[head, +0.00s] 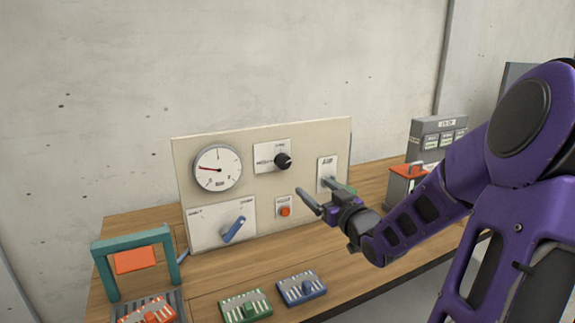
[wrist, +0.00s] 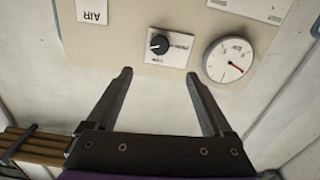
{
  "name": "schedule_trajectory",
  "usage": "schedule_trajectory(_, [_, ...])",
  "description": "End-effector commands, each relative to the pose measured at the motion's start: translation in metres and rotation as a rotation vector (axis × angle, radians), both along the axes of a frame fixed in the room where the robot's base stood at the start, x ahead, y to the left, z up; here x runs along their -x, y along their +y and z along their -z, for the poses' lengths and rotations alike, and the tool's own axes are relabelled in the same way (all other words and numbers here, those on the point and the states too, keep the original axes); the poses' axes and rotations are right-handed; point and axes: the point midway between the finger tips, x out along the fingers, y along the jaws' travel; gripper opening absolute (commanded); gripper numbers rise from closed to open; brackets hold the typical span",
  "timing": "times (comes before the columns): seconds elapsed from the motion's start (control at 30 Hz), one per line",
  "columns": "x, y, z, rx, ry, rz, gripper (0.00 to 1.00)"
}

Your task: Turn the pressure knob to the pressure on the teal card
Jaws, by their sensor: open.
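The black pressure knob (head: 283,160) sits on a white plate on the upright beige panel (head: 262,235). It also shows in the wrist view (wrist: 159,44), just beyond my fingertips. The round gauge (head: 217,168) is left of the knob; its red needle points left, and its numbers are too small to read. The gauge also shows in the wrist view (wrist: 229,60). My gripper (head: 314,187) is open and empty in front of the panel, right of and below the knob; it also shows in the wrist view (wrist: 158,73). I cannot make out a teal card.
A blue lever (head: 234,229) and an orange button (head: 285,211) are low on the panel. A teal frame (head: 133,241) holding an orange plate (head: 135,260) stands at left. Green (head: 246,307) and blue (head: 302,289) slotted blocks lie on the bench. A grey box (head: 438,135) stands at right.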

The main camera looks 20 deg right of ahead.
Motion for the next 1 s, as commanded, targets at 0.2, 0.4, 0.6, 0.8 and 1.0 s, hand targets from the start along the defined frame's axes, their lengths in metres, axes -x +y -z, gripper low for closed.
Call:
schedule_trajectory(0.2, [-0.033, 0.002, 0.001, -0.003, -0.003, -0.003, 0.85])
schedule_trajectory(0.4, [-0.077, 0.004, 0.001, -0.002, -0.003, -0.003, 0.85])
schedule_trajectory(0.6, [-0.121, 0.005, 0.001, -0.002, -0.001, -0.003, 0.85])
schedule_trajectory(0.8, [-0.154, 0.006, 0.000, 0.000, -0.001, -0.001, 0.85])
schedule_trajectory(1.0, [-0.169, 0.006, 0.000, 0.001, 0.001, 0.000, 0.85])
